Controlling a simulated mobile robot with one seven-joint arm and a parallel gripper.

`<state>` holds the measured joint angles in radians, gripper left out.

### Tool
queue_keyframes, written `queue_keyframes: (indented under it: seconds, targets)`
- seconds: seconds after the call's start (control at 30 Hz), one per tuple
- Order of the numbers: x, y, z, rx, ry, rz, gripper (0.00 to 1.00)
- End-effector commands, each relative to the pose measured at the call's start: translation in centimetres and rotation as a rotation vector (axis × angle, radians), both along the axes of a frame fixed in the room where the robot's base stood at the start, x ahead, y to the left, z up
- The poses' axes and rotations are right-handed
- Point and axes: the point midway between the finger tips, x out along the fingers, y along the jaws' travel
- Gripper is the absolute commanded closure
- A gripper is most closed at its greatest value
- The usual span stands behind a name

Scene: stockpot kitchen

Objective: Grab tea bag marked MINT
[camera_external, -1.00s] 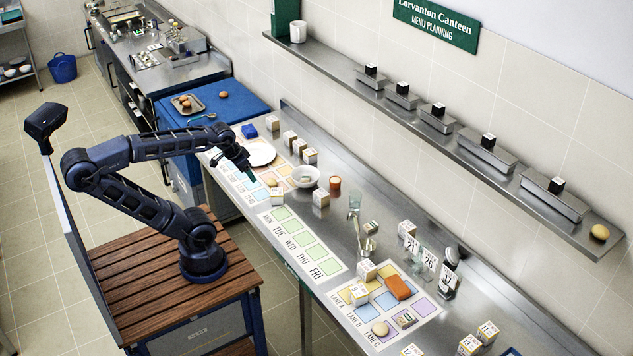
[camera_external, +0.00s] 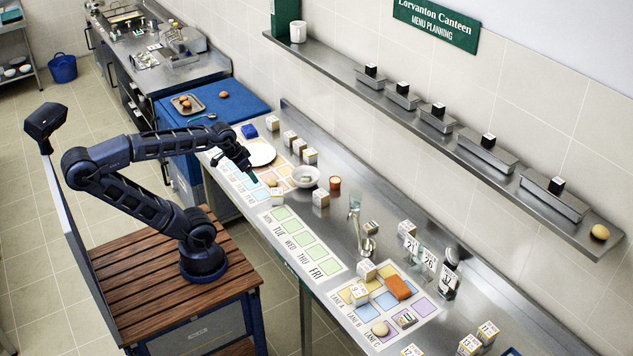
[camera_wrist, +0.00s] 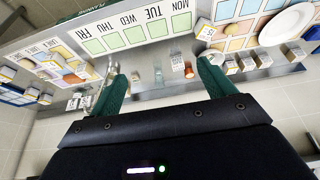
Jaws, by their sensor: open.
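I cannot make out a tea bag marked MINT; print on the small items is too small to read. A white bowl (camera_external: 305,177) on the counter holds something small and pale that I cannot identify. A small flat packet (camera_external: 405,319) lies on the lane mat, its marking unreadable. My gripper (camera_external: 251,176) is above the left part of the counter, near the white plate. In the wrist view my gripper (camera_wrist: 162,85) has its two green fingers wide apart with nothing between them.
The weekday mat (camera_external: 303,247) lies mid-counter, with the lane mat (camera_external: 426,306) to its right. A white plate (camera_external: 260,155), an orange cup (camera_external: 335,183), glasses and several white cubes stand around. A wall shelf (camera_external: 450,140) runs above the counter.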

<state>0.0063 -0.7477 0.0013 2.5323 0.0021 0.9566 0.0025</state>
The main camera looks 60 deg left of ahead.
Motion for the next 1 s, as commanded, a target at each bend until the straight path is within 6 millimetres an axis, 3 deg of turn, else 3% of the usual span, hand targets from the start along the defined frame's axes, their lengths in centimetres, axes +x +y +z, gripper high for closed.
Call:
queue_keyframes:
  seconds: [0.17,0.47,0.77,1.0]
  targets:
    - [2.8,-1.5,0.8,0.030,0.012,-0.081,0.18]
    - [10.0,-7.0,1.8,0.098,0.033,-0.312,0.18]
    - [16.7,-14.4,1.1,0.145,0.046,-0.553,0.18]
    - [21.2,-21.5,-0.7,0.164,0.053,-0.747,0.18]
